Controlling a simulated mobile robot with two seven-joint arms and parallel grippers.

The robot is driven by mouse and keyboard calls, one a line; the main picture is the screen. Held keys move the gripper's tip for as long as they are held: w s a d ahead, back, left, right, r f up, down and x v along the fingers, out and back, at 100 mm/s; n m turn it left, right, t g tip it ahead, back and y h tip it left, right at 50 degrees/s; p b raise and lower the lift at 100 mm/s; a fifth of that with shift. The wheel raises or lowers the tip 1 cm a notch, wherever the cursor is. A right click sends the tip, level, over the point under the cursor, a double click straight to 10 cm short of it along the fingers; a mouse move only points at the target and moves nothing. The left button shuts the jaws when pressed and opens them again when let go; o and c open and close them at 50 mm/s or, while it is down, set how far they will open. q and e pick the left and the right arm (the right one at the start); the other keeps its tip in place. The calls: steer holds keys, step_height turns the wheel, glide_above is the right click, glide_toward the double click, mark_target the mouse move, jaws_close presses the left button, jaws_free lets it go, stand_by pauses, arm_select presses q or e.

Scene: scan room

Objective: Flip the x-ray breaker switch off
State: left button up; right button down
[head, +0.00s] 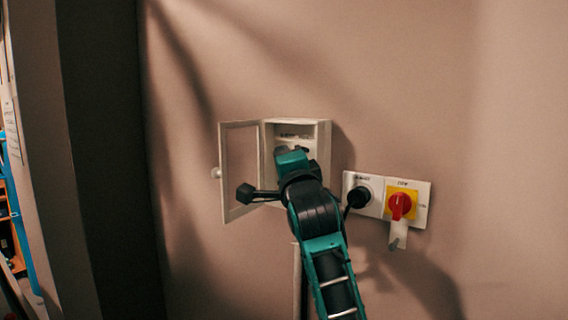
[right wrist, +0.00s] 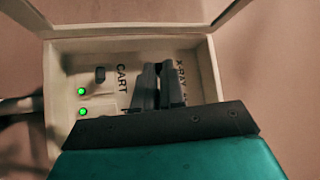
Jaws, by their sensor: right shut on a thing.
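The breaker box (head: 323,135) is mounted on the wall with its windowed door (head: 239,170) swung open to the left. My right gripper (head: 291,152) reaches into the box; its fingers (right wrist: 158,72) also show in the right wrist view. The fingers are close together beside the "X-RAY" label (right wrist: 181,78), shut on the x-ray breaker switch, which they hide. Whether the switch is on or off cannot be seen. The dark cart switch (right wrist: 100,74) stands left of the fingers, next to the "CART" label (right wrist: 121,77). My left gripper is not in view.
Two green lights (right wrist: 81,91) glow in the box. Right of the box, a white wall plate (head: 421,201) carries a black knob (head: 359,196) and a red rotary switch (head: 400,205) on yellow, with a tag (head: 398,236) hanging below. The wall above is clear.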

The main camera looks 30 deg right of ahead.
steer(key=shift+a+f, duration=0.1)
steer(key=shift+f, duration=0.1)
steer(key=c, duration=1.5)
jaws_free()
steer(key=shift+r, duration=0.1)
steer(key=v, duration=1.3)
